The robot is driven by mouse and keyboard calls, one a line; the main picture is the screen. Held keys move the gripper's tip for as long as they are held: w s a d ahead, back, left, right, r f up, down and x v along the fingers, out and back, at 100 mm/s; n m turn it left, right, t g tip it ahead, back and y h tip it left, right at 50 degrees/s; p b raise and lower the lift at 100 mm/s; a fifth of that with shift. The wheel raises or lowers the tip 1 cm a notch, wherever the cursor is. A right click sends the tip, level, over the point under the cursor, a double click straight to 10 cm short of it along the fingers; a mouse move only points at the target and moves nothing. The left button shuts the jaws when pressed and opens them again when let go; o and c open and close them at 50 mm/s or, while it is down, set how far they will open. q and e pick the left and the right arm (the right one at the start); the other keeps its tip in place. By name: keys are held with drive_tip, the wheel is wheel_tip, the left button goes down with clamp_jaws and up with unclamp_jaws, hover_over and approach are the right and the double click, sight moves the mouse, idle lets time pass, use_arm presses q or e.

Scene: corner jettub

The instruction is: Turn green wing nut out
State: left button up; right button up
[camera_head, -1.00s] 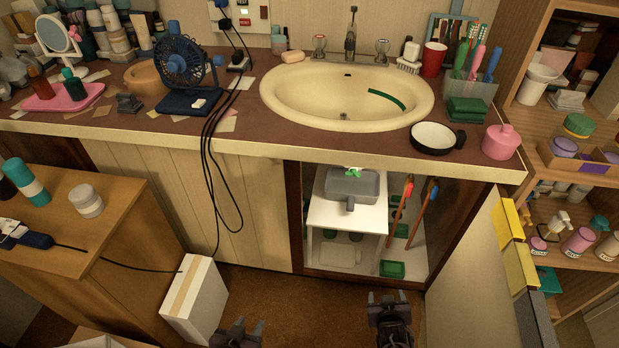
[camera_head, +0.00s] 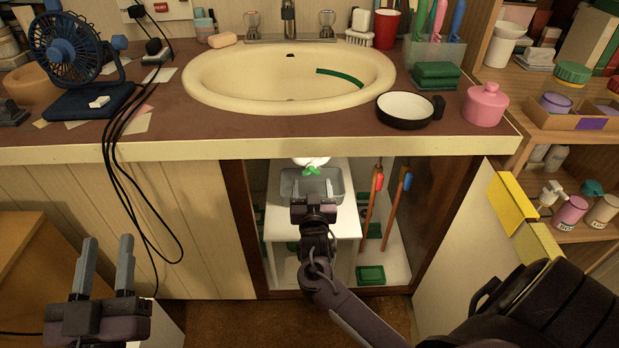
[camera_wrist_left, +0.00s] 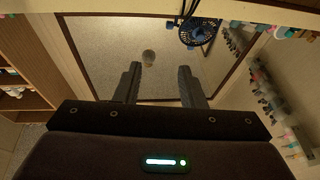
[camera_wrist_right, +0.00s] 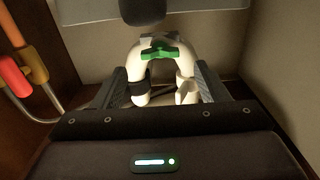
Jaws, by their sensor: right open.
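The green wing nut (camera_head: 312,170) sits on a white curved pipe (camera_head: 311,161) under the sink, inside the open cabinet. In the right wrist view the wing nut (camera_wrist_right: 160,52) is on the bend of the pipe (camera_wrist_right: 186,62), beyond my fingertips. My right gripper (camera_head: 313,187) is open and reaches into the cabinet in front of the nut, its fingers to either side of the pipe in the wrist view and not on the nut. My left gripper (camera_head: 107,242) is open and empty, in front of the cabinet panels at the left.
A grey tub (camera_head: 291,186) on a white stand (camera_head: 347,222) is below the pipe. Red- and blue-topped handles (camera_head: 370,205) lean at the cabinet's right. An open door (camera_head: 450,245) with yellow cloths stands right. Black cords (camera_head: 130,195) hang left of the opening.

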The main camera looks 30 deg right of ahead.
sight(311, 174)
drive_tip(key=b+x, duration=0.1)
drive_tip(key=x, duration=0.3)
drive_tip(key=shift+w+d, duration=0.1)
drive_tip(key=shift+w, duration=0.05)
use_arm(q)
drive_tip(key=s+a+r+t+h, duration=0.2)
drive_tip(key=s+r+t, duration=0.2)
drive_tip(key=r, duration=0.5)
drive_tip(key=shift+r+t+h, duration=0.3)
drive_tip(key=shift+t+h, duration=0.1)
drive_tip(key=shift+t, duration=0.2)
use_arm(e)
drive_tip(key=shift+w+d, duration=0.1)
drive_tip(key=shift+w, duration=0.1)
use_arm(q)
drive_tip(key=shift+a, duration=0.1)
